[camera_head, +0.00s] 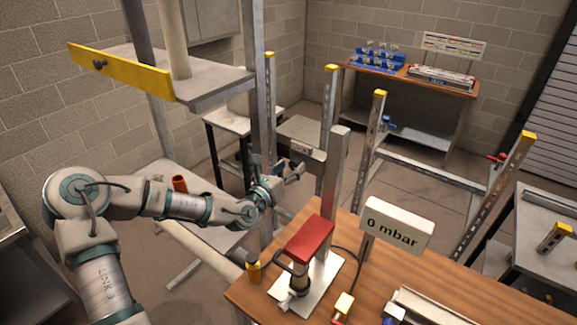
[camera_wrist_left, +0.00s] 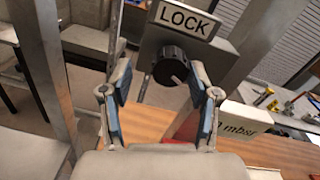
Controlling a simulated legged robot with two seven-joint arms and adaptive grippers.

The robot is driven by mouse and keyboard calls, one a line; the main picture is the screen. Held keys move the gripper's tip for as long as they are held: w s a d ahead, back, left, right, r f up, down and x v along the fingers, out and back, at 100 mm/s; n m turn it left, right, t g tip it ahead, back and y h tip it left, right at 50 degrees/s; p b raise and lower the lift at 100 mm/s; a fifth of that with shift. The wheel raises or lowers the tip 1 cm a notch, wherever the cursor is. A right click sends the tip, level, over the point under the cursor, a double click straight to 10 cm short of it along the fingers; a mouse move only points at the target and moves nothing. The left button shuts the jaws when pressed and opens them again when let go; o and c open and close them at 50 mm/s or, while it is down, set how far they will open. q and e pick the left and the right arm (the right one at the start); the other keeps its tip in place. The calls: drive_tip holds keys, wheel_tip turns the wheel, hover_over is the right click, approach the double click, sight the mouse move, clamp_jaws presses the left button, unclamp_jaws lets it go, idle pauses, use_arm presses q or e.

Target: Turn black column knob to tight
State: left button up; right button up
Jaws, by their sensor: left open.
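The black knob (camera_wrist_left: 172,66) shows in the left wrist view, round and ribbed with a light pointer mark toward its lower right. It sits on a grey plate under a sign reading LOCK (camera_wrist_left: 187,20). My left gripper (camera_wrist_left: 160,82) is open, with one blue-padded finger on each side of the knob in the picture; I cannot tell whether they touch it. In the head view my left gripper (camera_head: 285,176) is beside a grey upright column (camera_head: 258,75), and I cannot make out the knob there. My right gripper is not in view.
A wooden table (camera_head: 420,277) stands at front right, with a red-topped device (camera_head: 309,238) and a sign reading 0 mbar (camera_head: 396,226). Yellow-capped posts (camera_head: 376,125) stand behind. A yellow-edged shelf (camera_head: 125,70) hangs over my left arm. A blue rack (camera_head: 376,60) is far back.

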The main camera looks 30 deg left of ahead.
use_arm(q)
drive_tip(key=shift+s+d+r, duration=0.1)
drive_tip(key=shift+d, duration=0.25)
drive_tip(key=shift+c, duration=0.8)
drive_tip(key=shift+d+r, duration=0.1)
drive_tip(key=shift+d, duration=0.25)
drive_tip(key=c, duration=0.4)
drive_tip(key=shift+d, duration=0.1)
drive_tip(key=c, duration=0.4)
drive_tip(key=shift+s, duration=0.1)
clamp_jaws()
drive_tip(key=shift+a, duration=0.45)
drive_tip(key=shift+d+f+n+b, duration=0.2)
drive_tip(key=shift+n+b, duration=0.4)
drive_tip(key=shift+b, duration=0.65)
drive_tip(key=shift+a+r, duration=0.1)
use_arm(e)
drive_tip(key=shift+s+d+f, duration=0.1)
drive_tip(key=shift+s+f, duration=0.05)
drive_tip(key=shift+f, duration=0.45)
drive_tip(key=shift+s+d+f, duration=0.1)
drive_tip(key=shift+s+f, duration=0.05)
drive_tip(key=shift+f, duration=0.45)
